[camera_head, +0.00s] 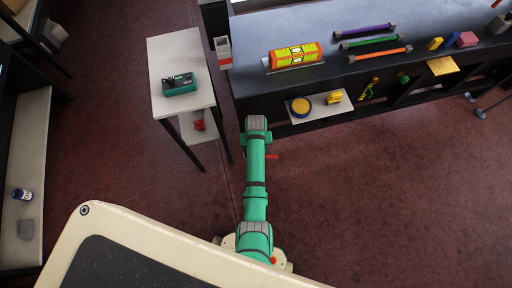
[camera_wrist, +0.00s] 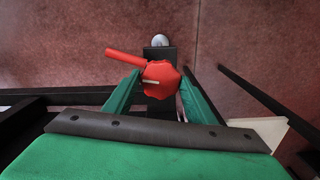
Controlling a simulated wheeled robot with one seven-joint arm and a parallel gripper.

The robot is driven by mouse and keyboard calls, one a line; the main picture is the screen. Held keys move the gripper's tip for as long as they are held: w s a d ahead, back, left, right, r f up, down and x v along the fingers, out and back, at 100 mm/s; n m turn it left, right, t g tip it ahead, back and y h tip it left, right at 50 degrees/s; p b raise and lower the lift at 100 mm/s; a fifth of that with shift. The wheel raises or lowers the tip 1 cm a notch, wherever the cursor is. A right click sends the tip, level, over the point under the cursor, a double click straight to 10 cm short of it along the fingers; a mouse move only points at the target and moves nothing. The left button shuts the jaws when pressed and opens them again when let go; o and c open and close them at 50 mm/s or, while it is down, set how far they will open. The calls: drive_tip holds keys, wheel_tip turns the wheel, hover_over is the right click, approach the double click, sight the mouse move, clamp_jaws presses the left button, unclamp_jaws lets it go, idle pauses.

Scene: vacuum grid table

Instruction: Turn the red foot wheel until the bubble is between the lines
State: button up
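The red foot wheel (camera_wrist: 160,85) is in the middle of the wrist view, with a bar handle (camera_wrist: 125,57) pointing to the upper left. The two green fingers of my gripper (camera_wrist: 161,88) lie on either side of the wheel's hub, with no clear gap, so it looks shut on it. In the head view a red bar (camera_head: 272,157) shows beside my arm, which hides the rest of the wheel and my gripper. The orange and yellow level (camera_head: 295,55) with greenish vials lies on the dark table (camera_head: 300,20). Its bubble is too small to tell against the lines.
A white side table (camera_head: 180,50) with a green device (camera_head: 179,84) stands left of the dark table. Purple, green and orange bars (camera_head: 380,54) lie on the dark table. A low shelf (camera_head: 318,106) holds yellow items. The red-brown floor to the right is clear.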

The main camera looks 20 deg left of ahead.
drive_tip(key=o, duration=0.3)
drive_tip(key=shift+r, duration=0.15)
wheel_tip(320, 180, up, 10)
drive_tip(key=shift+r, duration=0.25)
drive_tip(key=shift+w, duration=0.1)
idle(0.5)
